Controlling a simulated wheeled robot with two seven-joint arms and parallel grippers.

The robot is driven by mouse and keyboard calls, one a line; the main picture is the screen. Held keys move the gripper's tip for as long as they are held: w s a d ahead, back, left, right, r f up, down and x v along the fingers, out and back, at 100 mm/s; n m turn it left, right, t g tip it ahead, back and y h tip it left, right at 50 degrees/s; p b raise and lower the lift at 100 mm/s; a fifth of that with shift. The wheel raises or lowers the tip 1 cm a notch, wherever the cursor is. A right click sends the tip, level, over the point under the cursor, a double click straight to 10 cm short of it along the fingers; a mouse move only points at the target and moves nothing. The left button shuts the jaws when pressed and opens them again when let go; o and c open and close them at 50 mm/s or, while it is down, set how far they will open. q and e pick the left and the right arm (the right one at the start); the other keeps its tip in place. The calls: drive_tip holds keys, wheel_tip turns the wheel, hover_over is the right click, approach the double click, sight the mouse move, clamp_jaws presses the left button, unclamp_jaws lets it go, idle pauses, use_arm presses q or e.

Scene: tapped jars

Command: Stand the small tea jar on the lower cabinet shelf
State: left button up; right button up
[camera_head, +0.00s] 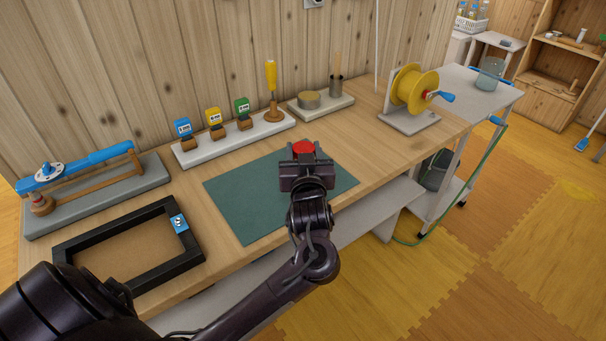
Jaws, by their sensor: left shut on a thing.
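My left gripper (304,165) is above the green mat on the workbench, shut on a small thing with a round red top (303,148). This looks like the small tea jar; its sides are mostly hidden by the gripper, and I cannot tell whether it touches the mat. A wooden cabinet (549,75) with open shelves stands far off at the upper right, partly cut by the picture edge. A few small things are on its shelves. My right gripper is not in view.
The green mat (235,198) lies on the wooden bench. A black frame (75,246), a row of coloured blocks on a white base (190,156) and a yellow reel (412,90) stand around it. A grey trolley (455,82) carries a glass jar (489,75). Open floor (500,240) lies at right.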

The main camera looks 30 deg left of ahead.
use_arm(q)
drive_tip(key=shift+f, duration=3.25)
drive_tip(key=shift+f, duration=0.2)
drive_tip(key=o, duration=1.2)
drive_tip(key=shift+c, duration=0.2)
